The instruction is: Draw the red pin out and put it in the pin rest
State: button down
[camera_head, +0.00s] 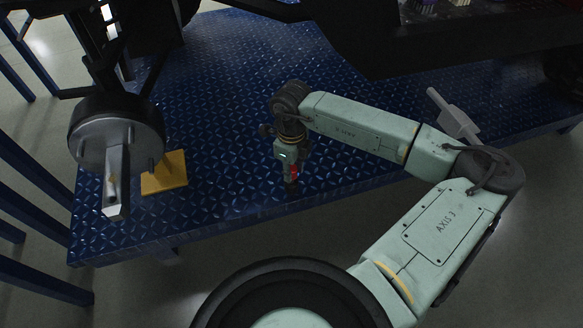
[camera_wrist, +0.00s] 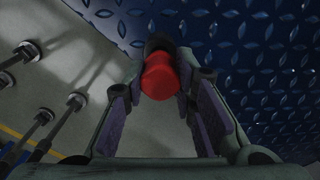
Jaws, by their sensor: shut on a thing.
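The red pin (camera_head: 293,172) shows a short red head at the front edge of the blue platform in the head view. In the wrist view the rounded red head (camera_wrist: 160,76) sits between the purple finger pads, with a dark part beyond it. My gripper (camera_head: 290,168) points down over this edge and is shut on the red pin; its fingers (camera_wrist: 165,98) flank the head in the wrist view. The pin's lower end and whether it sits in a hole are hidden. I cannot make out a pin rest for certain.
The blue diamond-plate platform (camera_head: 225,205) is mostly bare around my gripper. A yellow block (camera_head: 166,174) lies at its left beside a hanging round grey hub (camera_head: 115,140). Dark vehicle parts hang above. A grey bar (camera_head: 455,115) sticks up right, near my arm.

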jog(key=shift+f+b, duration=1.35)
jog(key=shift+f, duration=0.1)
jog(key=c, duration=1.2)
grip_release()
jog(key=shift+c, duration=0.2)
notch_tip(320, 180, up, 12)
jog(key=shift+r, duration=0.1)
